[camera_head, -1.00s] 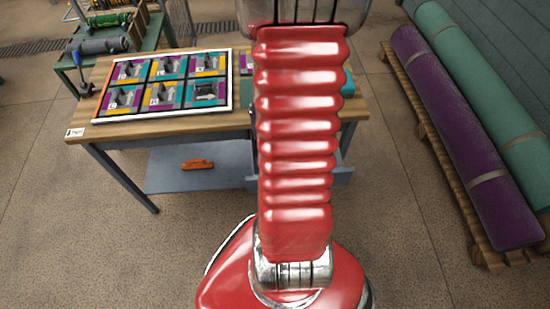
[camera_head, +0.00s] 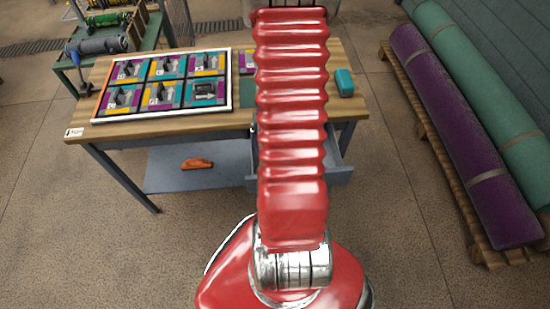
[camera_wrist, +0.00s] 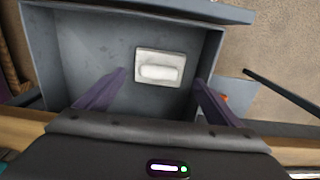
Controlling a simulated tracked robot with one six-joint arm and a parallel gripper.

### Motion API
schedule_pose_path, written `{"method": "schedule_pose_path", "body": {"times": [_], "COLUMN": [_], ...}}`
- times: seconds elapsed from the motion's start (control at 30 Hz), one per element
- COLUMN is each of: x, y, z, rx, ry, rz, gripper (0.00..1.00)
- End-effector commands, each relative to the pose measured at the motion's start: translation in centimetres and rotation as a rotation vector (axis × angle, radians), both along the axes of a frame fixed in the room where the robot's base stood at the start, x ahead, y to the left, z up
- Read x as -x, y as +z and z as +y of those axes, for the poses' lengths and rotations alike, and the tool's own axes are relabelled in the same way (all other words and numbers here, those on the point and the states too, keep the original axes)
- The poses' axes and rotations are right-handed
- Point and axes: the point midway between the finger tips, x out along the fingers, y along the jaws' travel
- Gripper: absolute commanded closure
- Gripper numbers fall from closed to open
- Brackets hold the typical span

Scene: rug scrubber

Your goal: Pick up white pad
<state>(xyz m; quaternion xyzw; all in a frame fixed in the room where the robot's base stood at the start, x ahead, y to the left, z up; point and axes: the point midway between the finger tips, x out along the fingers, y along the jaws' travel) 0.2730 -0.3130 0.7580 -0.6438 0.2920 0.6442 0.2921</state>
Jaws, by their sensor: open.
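The white pad (camera_wrist: 158,72) lies flat on the floor of an open grey drawer (camera_wrist: 90,50), seen in the wrist view. It looks like a pale rectangle with a rounded, brighter raised part in its middle. My gripper (camera_wrist: 160,82) is open, with its two dark purple fingers apart and pointing into the drawer, one on each side of the pad. The fingers are empty, and how high they are above the pad I cannot tell. In the head view my red arm hides the gripper and the pad; only a corner of the drawer (camera_head: 340,174) shows.
Above is the wooden workbench (camera_head: 210,126) with a framed board of colored panels (camera_head: 232,95) and a teal block (camera_head: 344,82). An orange tool (camera_head: 197,164) lies on the lower shelf. Rolled rugs (camera_head: 460,130) lie on a pallet at right.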

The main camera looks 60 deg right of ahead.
Motion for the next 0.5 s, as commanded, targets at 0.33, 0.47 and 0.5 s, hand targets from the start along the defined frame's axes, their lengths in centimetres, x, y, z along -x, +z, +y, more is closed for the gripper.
{"method": "schedule_pose_path", "body": {"times": [0.33, 0.47, 0.5], "x": [-0.01, 0.03, 0.08], "y": [-0.14, -0.57, -0.84], "z": [0.01, 0.02, 0.04], "rx": [0.001, -0.001, -0.002], "ry": [0.0, 0.0, 0.0], "rz": [-0.001, 0.001, 0.001], "gripper": [0.12, 0.12, 0.12]}}
